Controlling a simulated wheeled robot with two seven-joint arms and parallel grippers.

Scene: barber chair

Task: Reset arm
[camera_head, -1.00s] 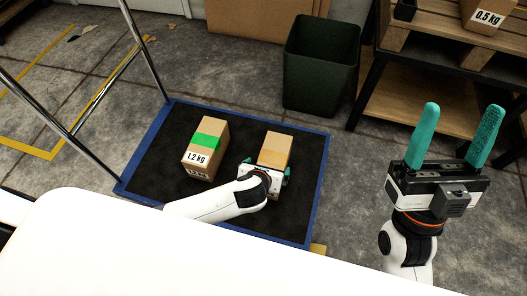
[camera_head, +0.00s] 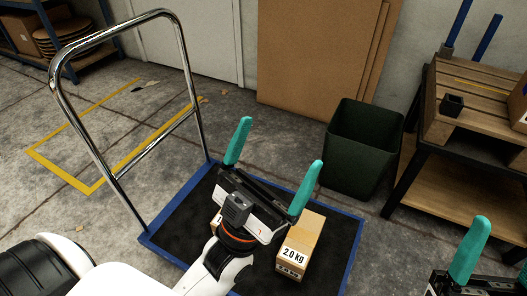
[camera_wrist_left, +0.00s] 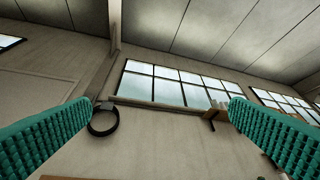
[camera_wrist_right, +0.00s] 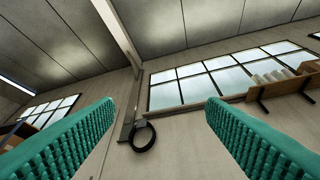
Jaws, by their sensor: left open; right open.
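My left gripper (camera_head: 272,168) is open and empty, its teal fingers pointing up, held above the cart in the head view. In the left wrist view its fingers (camera_wrist_left: 145,130) stand apart with only wall and windows beyond. My right gripper (camera_head: 505,258) is partly cut off at the lower right of the head view. The right wrist view shows its teal fingers (camera_wrist_right: 160,125) wide apart with nothing between them. A cardboard box marked 2.0 kg (camera_head: 304,238) stands on the cart beside my left gripper. Another box (camera_head: 215,221) is mostly hidden behind that gripper.
The cart (camera_head: 345,245) has a blue rim, a dark mat and a chrome handle (camera_head: 110,30). A dark green bin (camera_head: 362,148) stands behind it.

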